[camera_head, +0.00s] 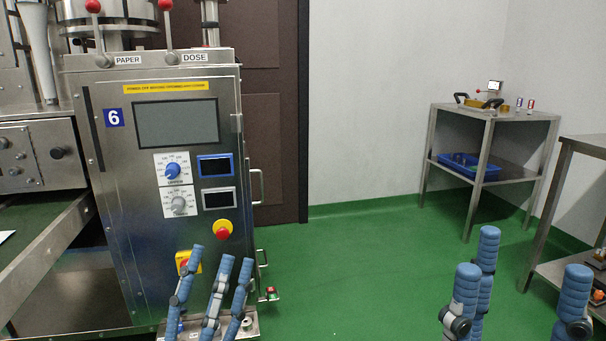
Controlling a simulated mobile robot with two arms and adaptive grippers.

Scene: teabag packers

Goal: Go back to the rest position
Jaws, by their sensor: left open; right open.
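My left gripper (222,262) shows at the bottom, left of centre, with its blue segmented fingers pointing up. It is open and empty, in front of the lower part of the steel packing machine (140,215). I cannot tell whether it touches the machine. My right gripper (520,262) shows at the bottom right, with its blue fingers spread apart. It is open and empty, over the green floor (360,280) in the picture. The wrists and arms of both are below the picture edge.
The machine has a dark screen (177,123), two dials, a red stop button (223,230) and red-knobbed levers above. A steel table (490,113) in the far corner holds a blue tray (466,166) on its lower shelf. Another table (585,143) stands at right. The middle floor is clear.

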